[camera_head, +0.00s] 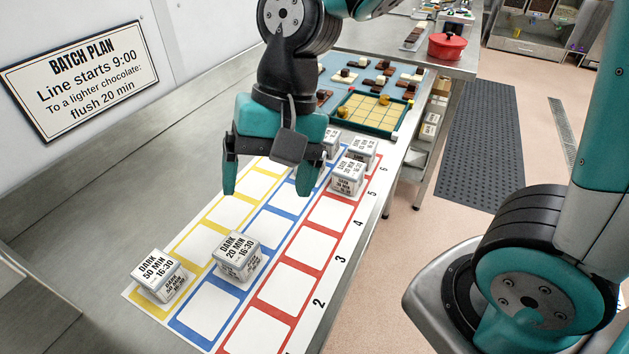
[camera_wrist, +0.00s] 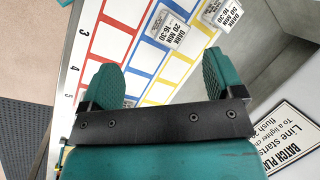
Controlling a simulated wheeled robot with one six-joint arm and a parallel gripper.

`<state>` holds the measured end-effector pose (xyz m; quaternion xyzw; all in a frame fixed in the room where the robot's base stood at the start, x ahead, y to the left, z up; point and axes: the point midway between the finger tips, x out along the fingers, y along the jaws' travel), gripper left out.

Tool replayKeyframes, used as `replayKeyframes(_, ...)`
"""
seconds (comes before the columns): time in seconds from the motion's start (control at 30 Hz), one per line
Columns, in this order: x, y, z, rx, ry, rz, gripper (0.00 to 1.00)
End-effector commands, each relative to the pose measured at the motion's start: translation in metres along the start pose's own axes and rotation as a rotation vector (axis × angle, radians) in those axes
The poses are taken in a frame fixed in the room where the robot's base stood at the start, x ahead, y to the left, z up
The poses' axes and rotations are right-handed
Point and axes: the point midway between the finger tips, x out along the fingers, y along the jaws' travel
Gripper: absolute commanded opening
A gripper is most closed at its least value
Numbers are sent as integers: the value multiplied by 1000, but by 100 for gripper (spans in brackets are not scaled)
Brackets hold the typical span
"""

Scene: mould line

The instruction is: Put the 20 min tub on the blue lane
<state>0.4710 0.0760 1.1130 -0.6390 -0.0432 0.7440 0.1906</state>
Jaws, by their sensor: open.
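The 20 min tub (camera_head: 237,258) is a pale, box-like tub labelled "DARK 20 MIN 16:30". It stands upright on the blue lane (camera_head: 205,309) of the printed mat, in a cell near the front. It also shows in the wrist view (camera_wrist: 170,29), ahead of the fingers. My gripper (camera_head: 267,186) is open and empty above the lanes, farther back than this tub and apart from it. Both fingers also show in the wrist view (camera_wrist: 163,78), with bare mat between them. Nothing hides the tub.
A "DARK 50 MIN" tub (camera_head: 160,276) stands left of it, at the yellow lane. Several tubs (camera_head: 347,177) cluster at the far end, labels too small to read, one partly behind my gripper. Beyond are a teal-edged tray (camera_head: 368,113) and a red pot (camera_head: 447,47).

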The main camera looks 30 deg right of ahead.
Motion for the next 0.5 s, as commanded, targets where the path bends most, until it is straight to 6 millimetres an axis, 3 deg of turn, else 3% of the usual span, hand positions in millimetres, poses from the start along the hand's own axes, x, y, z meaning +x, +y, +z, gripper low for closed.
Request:
replayKeyframes(0.1, -19, 15, 31, -354, 54, -12, 87)
replayKeyframes(0.2, -26, 25, 50, -594, 86, -8, 87)
replayKeyframes(0.33, -30, 33, 65, -785, 109, 1, 87)
replayKeyframes(0.5, -30, 36, 70, -854, 116, 6, 87)
